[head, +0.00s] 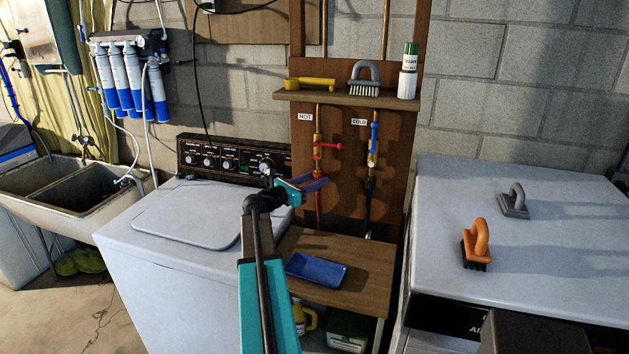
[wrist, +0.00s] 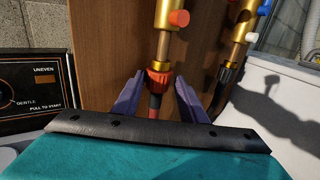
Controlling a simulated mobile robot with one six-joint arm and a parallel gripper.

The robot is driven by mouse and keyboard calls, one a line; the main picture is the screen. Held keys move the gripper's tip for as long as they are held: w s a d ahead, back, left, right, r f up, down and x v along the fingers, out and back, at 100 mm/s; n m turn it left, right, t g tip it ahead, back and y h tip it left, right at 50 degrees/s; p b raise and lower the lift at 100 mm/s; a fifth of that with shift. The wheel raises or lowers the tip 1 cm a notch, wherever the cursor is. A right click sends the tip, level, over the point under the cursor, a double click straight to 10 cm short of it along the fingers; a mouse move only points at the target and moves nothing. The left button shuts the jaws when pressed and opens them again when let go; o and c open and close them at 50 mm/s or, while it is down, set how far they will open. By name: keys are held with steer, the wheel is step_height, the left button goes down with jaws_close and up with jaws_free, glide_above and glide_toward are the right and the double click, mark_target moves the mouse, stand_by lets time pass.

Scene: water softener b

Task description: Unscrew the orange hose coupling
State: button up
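The orange hose coupling (wrist: 159,80) shows in the wrist view, at the lower end of the brass pipe under the hot valve (wrist: 170,25). A dark red hose (wrist: 154,108) runs down from it. My gripper (wrist: 160,82) has its two purple fingers apart, one on each side of the coupling in the picture, with visible gaps. I cannot tell whether the fingertips reach as far as the coupling. In the head view my gripper (head: 318,182) is in front of the hot line, and the coupling is hard to make out there.
The cold valve (head: 373,140) with a black coupling (wrist: 227,73) is to the right. A washing machine (head: 120,235) is at left, a blue tray (head: 316,270) on a low wooden table (head: 365,285) below.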

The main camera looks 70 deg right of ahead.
steer(key=shift+w, duration=0.15)
steer(key=shift+f, duration=0.3)
steer(key=shift+f, duration=0.1)
steer(key=shift+v, duration=1.45)
